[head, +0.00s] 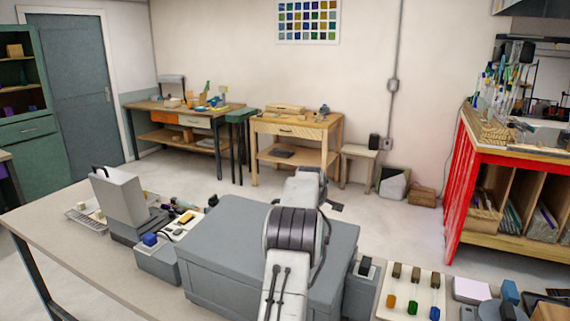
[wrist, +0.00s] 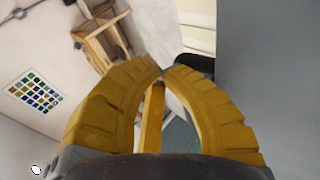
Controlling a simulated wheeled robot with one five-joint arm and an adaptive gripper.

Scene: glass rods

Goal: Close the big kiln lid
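The big kiln (head: 228,240) is the large grey box on the table in the head view. Its flat grey lid looks down over the body; my arm hides part of the top and its right side, so a small gap cannot be ruled out. My arm reaches out over the kiln, and its fingers are not clear in the head view. In the wrist view my gripper (wrist: 162,70) has its two yellow fingers curved together with the tips almost touching and nothing seen between the tips. A plain grey surface (wrist: 270,70) stands close on the right there, possibly the kiln.
A smaller kiln with a raised lid (head: 118,196) stands left on the table (head: 62,225). A blue-topped box (head: 155,258) and small tools lie between them. A rack of coloured rods (head: 408,300) is at the right. Open floor lies beyond, before the wooden workbench (head: 296,125).

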